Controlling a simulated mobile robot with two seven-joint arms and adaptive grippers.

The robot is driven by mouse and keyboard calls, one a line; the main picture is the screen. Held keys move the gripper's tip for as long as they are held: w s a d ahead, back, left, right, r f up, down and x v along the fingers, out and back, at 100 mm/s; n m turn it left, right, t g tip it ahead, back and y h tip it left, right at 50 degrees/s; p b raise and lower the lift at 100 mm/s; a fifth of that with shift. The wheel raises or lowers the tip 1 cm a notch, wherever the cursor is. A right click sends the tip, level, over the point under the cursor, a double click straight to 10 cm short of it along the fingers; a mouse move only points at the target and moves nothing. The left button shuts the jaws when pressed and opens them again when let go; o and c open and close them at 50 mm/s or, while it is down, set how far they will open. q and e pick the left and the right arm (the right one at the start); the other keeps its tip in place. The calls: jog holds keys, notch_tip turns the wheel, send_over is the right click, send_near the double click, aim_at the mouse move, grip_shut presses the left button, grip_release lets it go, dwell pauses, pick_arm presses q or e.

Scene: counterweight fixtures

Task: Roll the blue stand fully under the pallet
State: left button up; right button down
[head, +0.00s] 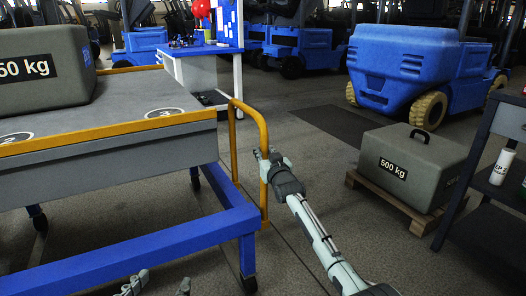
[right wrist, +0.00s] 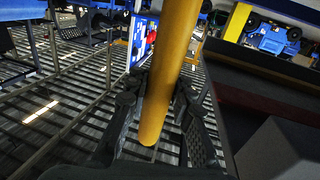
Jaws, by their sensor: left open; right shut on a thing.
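The blue stand (head: 165,236) is a low wheeled frame at the left of the head view. Its right end sticks out from below a grey deck with a yellow rim (head: 110,130), which seems to be the pallet. A yellow handle (head: 235,150) rises at the stand's right end. My right gripper (head: 268,160) is shut on the handle's upright bar, which also shows between the fingers in the right wrist view (right wrist: 165,80). My left gripper (head: 158,285) is open and empty at the bottom edge, in front of the stand. The stand's far left part is hidden.
A grey weight (head: 38,68) marked with a partly cut-off kg label sits on the deck. A 500 kg weight (head: 415,160) stands on a small wooden pallet (head: 365,183) at right, beside a dark shelf (head: 490,235). Blue forklifts stand behind. Floor right of the handle is clear.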

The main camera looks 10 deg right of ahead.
jog(key=shift+s+a+f, duration=0.1)
jog(key=shift+a+f, duration=0.1)
jog(key=shift+a, duration=0.15)
jog(key=c, duration=1.3)
grip_release()
jog(key=shift+d+r, duration=0.1)
jog(key=shift+d, duration=0.1)
jog(key=s+d, duration=0.1)
jog(key=s, duration=1)
jog(key=shift+s+d, duration=0.35)
jog(key=shift+s, duration=0.05)
